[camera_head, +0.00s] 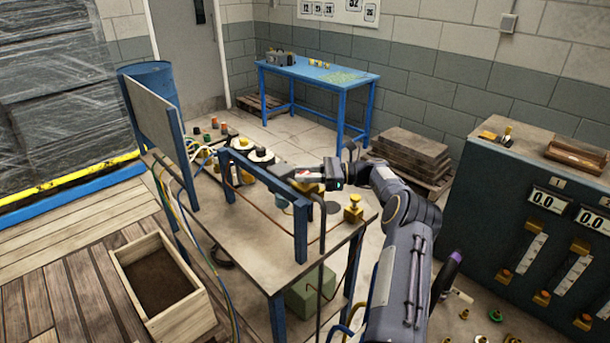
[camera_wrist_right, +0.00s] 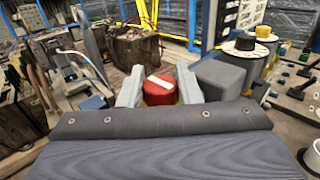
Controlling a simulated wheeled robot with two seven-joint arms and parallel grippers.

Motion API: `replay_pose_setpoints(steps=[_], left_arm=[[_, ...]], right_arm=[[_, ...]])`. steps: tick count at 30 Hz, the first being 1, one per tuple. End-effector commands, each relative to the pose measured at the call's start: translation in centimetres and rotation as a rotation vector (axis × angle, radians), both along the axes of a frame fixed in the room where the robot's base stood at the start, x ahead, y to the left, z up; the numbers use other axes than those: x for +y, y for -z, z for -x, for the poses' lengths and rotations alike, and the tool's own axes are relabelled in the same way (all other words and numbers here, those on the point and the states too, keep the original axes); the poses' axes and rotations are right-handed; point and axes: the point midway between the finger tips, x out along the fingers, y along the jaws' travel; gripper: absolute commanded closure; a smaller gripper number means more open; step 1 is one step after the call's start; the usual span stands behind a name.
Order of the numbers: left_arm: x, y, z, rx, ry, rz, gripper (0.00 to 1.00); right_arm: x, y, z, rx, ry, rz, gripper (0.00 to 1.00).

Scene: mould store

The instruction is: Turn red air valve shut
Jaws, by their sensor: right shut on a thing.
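The red air valve (camera_wrist_right: 160,91) shows in the right wrist view as a round red knob with a pale stripe slanting across its top. It sits between the two pale fingers of my right gripper (camera_wrist_right: 159,82), which is shut on it. In the head view my right gripper (camera_head: 292,176) reaches left over the workbench (camera_head: 263,225), beside the blue frame, and hides most of the valve. My left gripper is not in the head view.
A blue frame (camera_head: 268,186) stands on the bench close to my gripper, with a brass-coloured fitting (camera_head: 353,208) to the right. White reels (camera_head: 262,157) are behind. A control cabinet (camera_head: 530,215) stands right; a wooden box (camera_head: 165,285) lies left. Hoses hang at the bench's left edge.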

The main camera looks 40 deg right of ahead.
Motion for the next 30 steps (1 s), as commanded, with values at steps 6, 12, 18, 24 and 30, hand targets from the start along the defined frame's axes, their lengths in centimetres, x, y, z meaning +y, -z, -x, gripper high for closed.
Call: replay_pose_setpoints(steps=[6, 12, 18, 24, 30], left_arm=[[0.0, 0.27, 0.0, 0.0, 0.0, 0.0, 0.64], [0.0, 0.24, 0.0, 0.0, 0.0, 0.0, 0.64], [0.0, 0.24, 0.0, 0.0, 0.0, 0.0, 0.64], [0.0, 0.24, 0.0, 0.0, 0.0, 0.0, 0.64], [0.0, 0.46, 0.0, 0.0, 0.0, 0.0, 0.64]], right_arm=[[-0.02, -0.08, 0.09, 0.0, 0.068, 0.003, 0.92], [-0.02, -0.09, 0.08, 0.0, 0.072, 0.004, 0.92], [0.0, -0.08, 0.08, 0.0, 0.071, 0.004, 0.57], [0.02, -0.06, 0.08, 0.0, 0.07, 0.004, 0.49], [-0.26, 0.06, 0.3, 0.0, 0.071, 0.004, 0.49]])
